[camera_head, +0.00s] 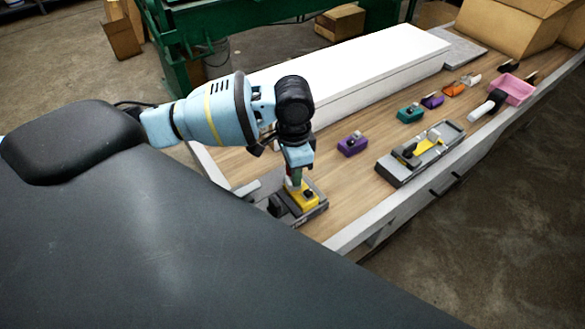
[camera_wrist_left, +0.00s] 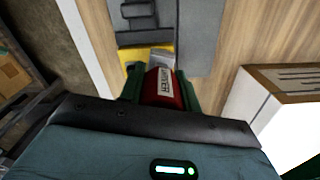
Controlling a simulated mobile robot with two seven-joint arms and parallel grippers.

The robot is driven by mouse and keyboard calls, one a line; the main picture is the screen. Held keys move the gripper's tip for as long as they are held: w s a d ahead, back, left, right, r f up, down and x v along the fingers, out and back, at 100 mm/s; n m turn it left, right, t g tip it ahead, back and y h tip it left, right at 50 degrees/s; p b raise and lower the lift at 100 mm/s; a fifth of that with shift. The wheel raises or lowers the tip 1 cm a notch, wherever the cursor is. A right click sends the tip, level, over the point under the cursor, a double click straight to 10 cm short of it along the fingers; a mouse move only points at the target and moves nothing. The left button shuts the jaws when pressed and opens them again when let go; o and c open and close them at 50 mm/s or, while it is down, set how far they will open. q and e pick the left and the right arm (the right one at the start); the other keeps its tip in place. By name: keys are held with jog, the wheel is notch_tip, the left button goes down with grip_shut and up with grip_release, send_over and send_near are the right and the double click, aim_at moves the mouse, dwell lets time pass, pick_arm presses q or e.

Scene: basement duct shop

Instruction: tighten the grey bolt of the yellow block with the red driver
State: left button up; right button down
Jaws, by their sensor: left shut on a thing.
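My left gripper (camera_head: 295,172) points down over the yellow block (camera_head: 303,200) at the near end of the bench. In the left wrist view its green fingers (camera_wrist_left: 160,92) are shut around the red driver (camera_wrist_left: 165,86), which has a white label. The driver's grey shank reaches down over the yellow block (camera_wrist_left: 131,53). The block sits in a grey and black fixture (camera_head: 316,212), which also shows in the wrist view (camera_wrist_left: 200,35). I cannot make out the grey bolt or whether the driver's tip touches it. My right gripper is not in view.
A purple block (camera_head: 352,145), a teal block (camera_head: 410,112) and a grey tray (camera_head: 400,178) with a yellow-handled tool lie along the bench. A long white box (camera_head: 350,75) stands behind them. A pink bin (camera_head: 514,88) and cardboard boxes are at the far right.

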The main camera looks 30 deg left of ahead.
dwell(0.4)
pick_arm(q)
jog(key=shift+m, duration=3.4)
jog(key=shift+m, duration=1.7)
